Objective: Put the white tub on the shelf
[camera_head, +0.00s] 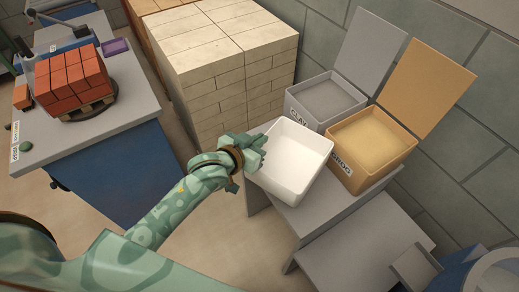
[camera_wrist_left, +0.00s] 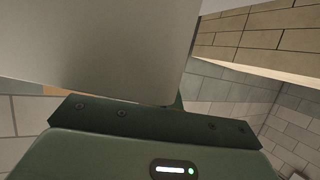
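The white tub (camera_head: 292,158) is open-topped and empty, at the middle right of the head view. It is over the left end of the grey shelf (camera_head: 318,212); I cannot tell whether its base touches it. My left gripper (camera_head: 256,152) is at the tub's left rim and appears shut on that wall. In the left wrist view the tub's pale wall (camera_wrist_left: 95,40) fills the upper left, right against the gripper (camera_wrist_left: 160,112); the fingertips are hidden behind it. My right gripper is not in view.
A grey lidded box (camera_head: 325,100) and a yellow lidded box (camera_head: 371,143), both open, stand on the shelf close beside the tub. A tall stack of pale bricks (camera_head: 228,75) stands behind. A table (camera_head: 110,150) with red bricks (camera_head: 72,80) is at left.

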